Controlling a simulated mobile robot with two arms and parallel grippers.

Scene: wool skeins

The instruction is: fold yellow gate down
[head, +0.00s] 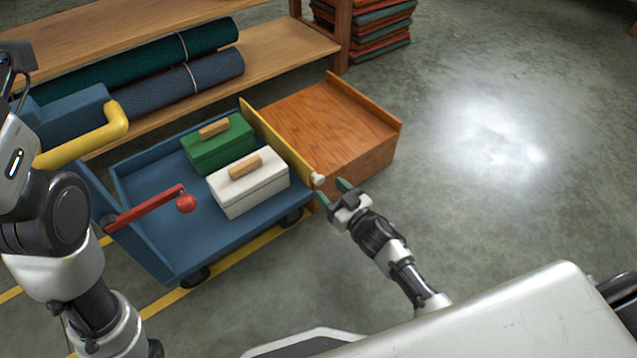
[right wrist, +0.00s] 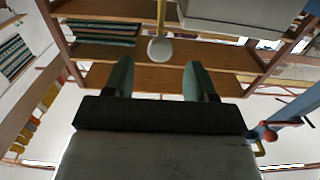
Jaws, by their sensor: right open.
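The yellow gate (head: 275,142) is a thin panel standing upright along the right end of the blue cart (head: 165,245). A white round knob (head: 317,180) sits at its near end. My right gripper (head: 332,190) is open and empty, close to the knob on its lower right side. In the right wrist view the knob (right wrist: 159,48) shows ahead, centred between the two open fingers (right wrist: 157,80), with the yellow gate edge (right wrist: 161,14) above it. I cannot tell whether a finger touches the knob. My left arm stands at the left edge; its gripper is not visible.
A green box (head: 217,148) and a white box (head: 250,187) sit on the cart. A red lever (head: 145,208) is at its near left. A wooden ramp-like box (head: 335,125) stands just beyond the gate. Floor at right is clear.

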